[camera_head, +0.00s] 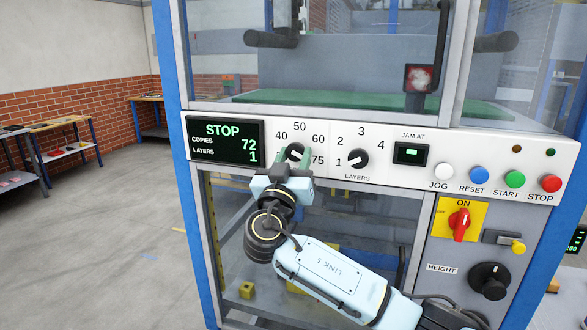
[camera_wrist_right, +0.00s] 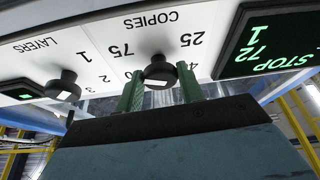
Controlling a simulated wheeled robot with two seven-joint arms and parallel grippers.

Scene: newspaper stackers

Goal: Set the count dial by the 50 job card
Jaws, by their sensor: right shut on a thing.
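My right gripper (camera_head: 294,158) is shut on this dial, with a green finger on each side. The right wrist view also shows the dial (camera_wrist_right: 160,70) between the fingers (camera_wrist_right: 160,84), with 25 and 75 beside it. Its exact pointer direction is hard to tell. The dark display (camera_head: 226,141) reads STOP, COPIES 72, LAYERS 1. No job card is recognisable. My left gripper is out of view.
The LAYERS dial (camera_head: 358,160) sits close right of the count dial. Further right are the JAM AT readout (camera_head: 411,153), several push buttons (camera_head: 514,179), the red ON switch (camera_head: 459,222) and the HEIGHT knob (camera_head: 490,281). Open floor (camera_head: 115,240) lies left.

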